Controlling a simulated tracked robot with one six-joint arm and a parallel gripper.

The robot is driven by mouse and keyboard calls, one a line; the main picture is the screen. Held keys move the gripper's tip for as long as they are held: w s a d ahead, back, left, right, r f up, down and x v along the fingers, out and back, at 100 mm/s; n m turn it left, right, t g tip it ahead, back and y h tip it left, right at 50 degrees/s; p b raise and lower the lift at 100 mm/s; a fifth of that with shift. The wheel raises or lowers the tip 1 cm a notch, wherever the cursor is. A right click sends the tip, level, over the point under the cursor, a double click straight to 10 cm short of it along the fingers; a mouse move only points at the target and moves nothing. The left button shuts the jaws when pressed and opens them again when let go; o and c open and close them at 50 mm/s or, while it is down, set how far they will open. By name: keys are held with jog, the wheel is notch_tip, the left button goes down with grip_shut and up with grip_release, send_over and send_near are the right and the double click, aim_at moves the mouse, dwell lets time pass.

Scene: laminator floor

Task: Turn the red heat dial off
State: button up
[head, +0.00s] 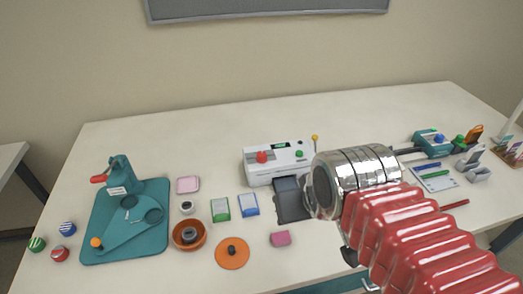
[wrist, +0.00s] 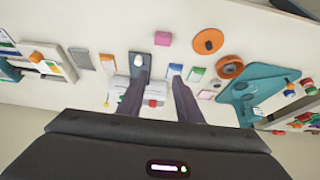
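The red heat dial (head: 262,157) sits on the front left of the white laminator (head: 264,178) in the head view. In the wrist view the dial (wrist: 152,103) shows in the gap between my two dark fingers, nearer the left one. My gripper (wrist: 160,80) is open and empty. I see no contact with the dial, and its depth from the fingertips is hard to judge. In the head view my chrome wrist stands right of the laminator and the fingers cannot be made out. The dial's pointer position is too small to read.
The laminator also carries a green knob (head: 299,154) and a yellow-tipped lever (head: 314,138). A dark tray (head: 292,203) lies before it, with a pink block (head: 280,239) nearby. Green and blue boxes, an orange bowl (head: 180,245) and a teal mat (head: 152,250) lie left. The table behind is clear.

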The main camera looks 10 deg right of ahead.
jog(key=shift+o, duration=1.4)
jog(key=shift+w+r, duration=0.2)
jog(key=shift+o, duration=0.2)
jog(key=w+r+m+g, duration=0.1)
jog(key=w+r+m, duration=0.3)
jog(key=w+m, duration=0.2)
jog(key=shift+w+a+r, duration=0.15)
jog(key=shift+w+a, duration=0.1)
jog(key=shift+w, duration=0.3)
jog(key=m+g, duration=0.5)
jog(key=m, duration=1.5)
send_over(262, 154)
notch_tip(262, 154, down, 3)
jog(key=shift+w, duration=0.1)
notch_tip(262, 154, down, 14)
jog(key=shift+r, duration=0.15)
